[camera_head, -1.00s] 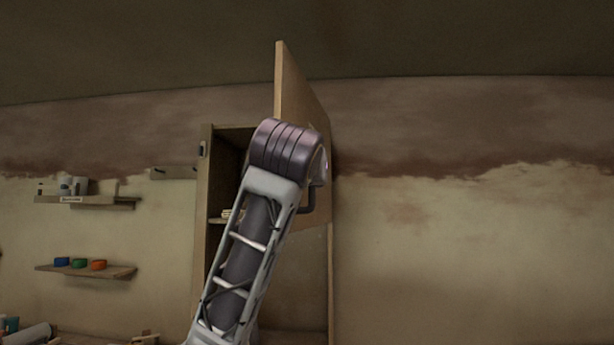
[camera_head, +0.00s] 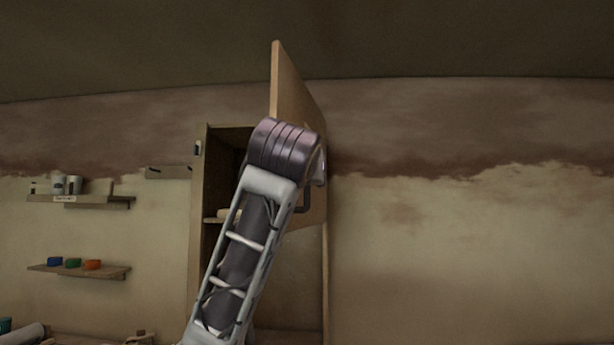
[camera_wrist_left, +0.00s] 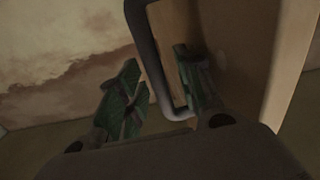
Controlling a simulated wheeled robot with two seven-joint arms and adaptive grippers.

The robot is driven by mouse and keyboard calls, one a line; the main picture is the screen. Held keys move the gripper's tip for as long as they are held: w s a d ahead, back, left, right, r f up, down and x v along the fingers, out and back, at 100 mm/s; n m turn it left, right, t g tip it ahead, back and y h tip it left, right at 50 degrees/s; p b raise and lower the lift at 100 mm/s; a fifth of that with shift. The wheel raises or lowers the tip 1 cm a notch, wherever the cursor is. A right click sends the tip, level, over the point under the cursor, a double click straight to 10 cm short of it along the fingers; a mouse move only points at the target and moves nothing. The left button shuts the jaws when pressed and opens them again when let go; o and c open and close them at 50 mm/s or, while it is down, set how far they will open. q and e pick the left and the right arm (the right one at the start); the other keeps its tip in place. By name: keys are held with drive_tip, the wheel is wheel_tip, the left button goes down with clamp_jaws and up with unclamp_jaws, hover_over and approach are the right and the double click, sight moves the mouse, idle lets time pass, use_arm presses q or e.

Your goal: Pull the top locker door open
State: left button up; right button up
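The locker (camera_head: 198,220) stands in the middle of the head view. Its wooden top door (camera_head: 297,95) stands swung well open, jutting out toward me on the right side. The dark bar handle (camera_head: 306,207) shows partly on the door, beside my arm. In the left wrist view the handle (camera_wrist_left: 152,62) runs along the door panel (camera_wrist_left: 240,50). My left gripper (camera_wrist_left: 160,88) is open there, with its green fingers apart and the handle between them, nearer the right finger. In the head view my left arm hides the gripper. My right gripper is in neither view.
Inside the locker a shelf (camera_head: 214,220) holds a pale item. On the left wall are an upper shelf (camera_head: 95,200) with containers and a lower shelf (camera_head: 85,270) with blue, green and orange items. The wall to the right of the door is clear.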

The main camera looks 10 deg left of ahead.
use_arm(q)
drive_tip(key=s, duration=1.2)
drive_tip(key=shift+d, duration=0.25)
idle(0.6)
